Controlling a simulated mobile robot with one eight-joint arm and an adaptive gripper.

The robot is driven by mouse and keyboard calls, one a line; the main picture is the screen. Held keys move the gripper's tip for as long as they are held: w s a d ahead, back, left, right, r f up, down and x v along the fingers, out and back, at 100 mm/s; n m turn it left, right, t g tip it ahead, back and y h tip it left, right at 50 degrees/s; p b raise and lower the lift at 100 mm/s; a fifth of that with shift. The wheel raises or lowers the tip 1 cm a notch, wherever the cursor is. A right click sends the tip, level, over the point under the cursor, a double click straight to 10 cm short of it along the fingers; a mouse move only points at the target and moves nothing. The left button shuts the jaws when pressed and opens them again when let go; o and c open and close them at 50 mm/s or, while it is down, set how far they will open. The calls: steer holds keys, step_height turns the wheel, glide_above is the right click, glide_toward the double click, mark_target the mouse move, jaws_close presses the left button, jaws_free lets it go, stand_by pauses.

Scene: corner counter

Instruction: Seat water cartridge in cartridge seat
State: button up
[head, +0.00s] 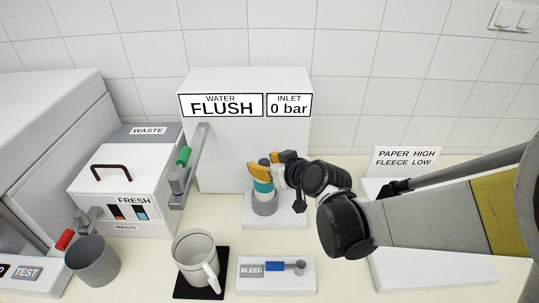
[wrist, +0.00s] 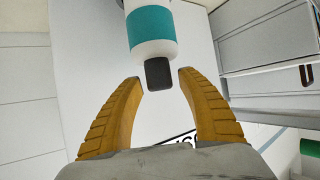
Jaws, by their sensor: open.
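The water cartridge (head: 263,187) is white with a teal band and a dark top knob. In the head view it stands about upright in the round grey cartridge seat (head: 265,206); how deep it sits cannot be told. It also shows in the wrist view (wrist: 151,27), its dark knob reaching between the fingertips. My gripper (head: 264,165) is at the cartridge's top, yellow fingers spread. In the wrist view my gripper (wrist: 160,76) has clear gaps on both sides of the knob. The seat is hidden in the wrist view.
A white housing (head: 240,145) reading FLUSH and 0 bar stands behind, with a green-handled lever (head: 183,157) at its left. A mug (head: 195,258) on a black mat and a BLEED panel (head: 300,283) are in front. A grey cup (head: 92,263) stands left.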

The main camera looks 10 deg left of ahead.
steer(key=p+v, duration=0.3)
steer(key=v, duration=0.9)
steer(key=s+d+m+h, duration=0.4)
steer(key=s+d, duration=0.2)
steer(key=d, duration=0.7)
steer(key=s+d+r+m+g+h, duration=0.1)
steer(key=s+d+m+h, duration=0.4)
steer(key=d, duration=0.8)
steer(key=shift+s+d+r+g, duration=0.2)
steer(key=shift+s+d+g, duration=0.15)
steer(key=shift+s, duration=0.6)
step_height(320, 180, down, 4)
steer(key=b, duration=0.4)
steer(key=shift+f, duration=0.15)
